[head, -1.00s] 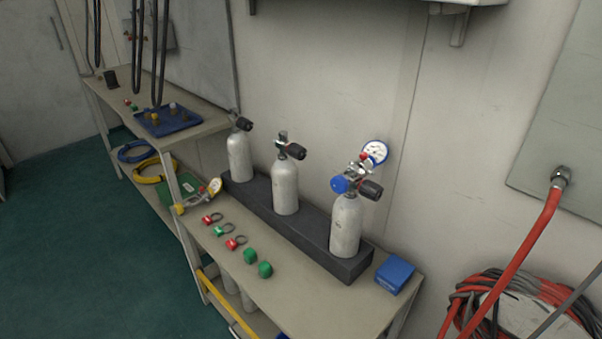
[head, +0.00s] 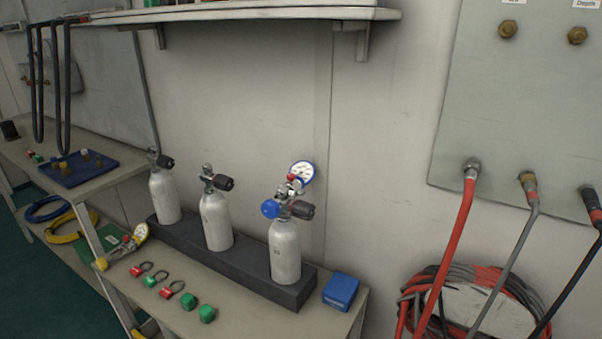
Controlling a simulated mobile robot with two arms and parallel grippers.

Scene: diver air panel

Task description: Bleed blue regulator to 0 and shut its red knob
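The blue regulator (head: 270,209) is mounted on the valve of the rightmost silver cylinder (head: 285,254). Its white-faced gauge (head: 302,173) with a blue rim stands above it, but the needle is too small to read. A small red knob (head: 292,178) shows just below the gauge. A black valve handwheel (head: 303,210) sticks out to the right of the regulator. Neither of my grippers is in view.
Two more cylinders (head: 215,222) stand in the dark rack (head: 252,270) on the bench. A yellow regulator with gauge (head: 140,233), red and green tags, green caps (head: 207,314) and a blue box (head: 340,291) lie around it. Hoses (head: 465,225) hang at the right.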

